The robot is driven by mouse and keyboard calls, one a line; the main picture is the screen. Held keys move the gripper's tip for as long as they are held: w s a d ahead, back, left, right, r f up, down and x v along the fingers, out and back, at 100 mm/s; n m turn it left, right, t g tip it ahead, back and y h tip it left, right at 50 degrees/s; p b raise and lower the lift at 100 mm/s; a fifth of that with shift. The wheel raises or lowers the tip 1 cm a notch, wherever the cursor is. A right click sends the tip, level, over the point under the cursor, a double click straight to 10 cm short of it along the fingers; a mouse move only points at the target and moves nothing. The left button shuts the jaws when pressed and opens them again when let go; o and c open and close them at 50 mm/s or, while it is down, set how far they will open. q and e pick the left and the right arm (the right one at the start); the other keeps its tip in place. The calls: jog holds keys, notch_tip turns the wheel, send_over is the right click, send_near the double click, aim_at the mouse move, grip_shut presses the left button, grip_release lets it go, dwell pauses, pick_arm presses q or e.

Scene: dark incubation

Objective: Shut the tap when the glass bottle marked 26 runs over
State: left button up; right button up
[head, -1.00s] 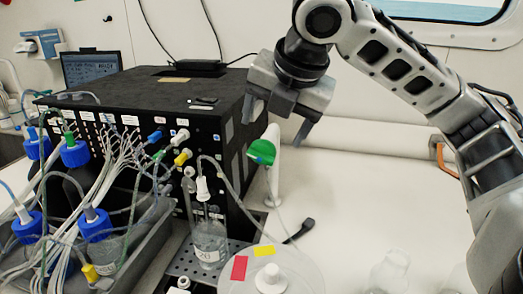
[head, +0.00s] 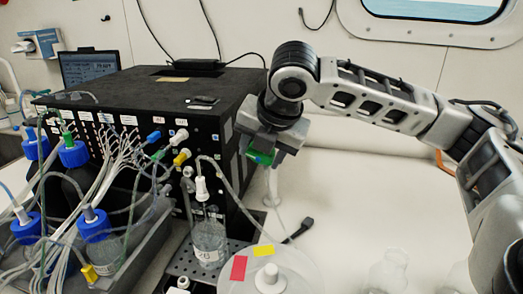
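The glass bottle (head: 208,243) stands on the perforated tray in front of the black box; its label seems to read 26. A tube with a white fitting (head: 202,188) comes down into its neck. Its liquid level and any running over are too unclear to tell. The tap's green handle (head: 260,157) sits atop a white post (head: 273,185) right of the box. My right gripper (head: 261,152) points down over it, its fingers apart, one on each side of the green handle. I cannot tell whether they touch it. My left gripper is not in view.
The black box (head: 190,110) with many tubes stands close left of my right gripper. Blue-capped bottles (head: 97,225) stand in a grey tray at left. A round white lid (head: 235,285) with red and yellow labels is in front. Clear glassware (head: 390,270) stands at lower right.

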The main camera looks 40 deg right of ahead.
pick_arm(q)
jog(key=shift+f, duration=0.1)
pick_arm(e)
jog(key=shift+c, duration=0.3)
jog(key=shift+s+d+f+t+y+b, duration=0.2)
jog(key=shift+f+t+y+b, duration=0.1)
jog(key=shift+t+y, duration=0.25)
jog(key=shift+f+m+t+y+b, duration=0.1)
jog(key=shift+m+t+y+b, duration=0.25)
jog(key=shift+t+b, duration=0.25)
jog(key=shift+s+d+f+m+t+y+b, duration=0.15)
jog(key=shift+m+t+y+b, duration=0.1)
jog(key=shift+t+y+b, duration=0.7)
jog(key=shift+t+b, duration=0.4)
jog(key=shift+b, duration=0.3)
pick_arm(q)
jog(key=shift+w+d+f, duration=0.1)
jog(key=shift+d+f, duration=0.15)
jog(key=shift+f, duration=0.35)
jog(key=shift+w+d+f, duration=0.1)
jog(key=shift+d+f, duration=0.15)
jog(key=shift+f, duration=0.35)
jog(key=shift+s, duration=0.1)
pick_arm(e)
jog(key=shift+r, duration=0.2)
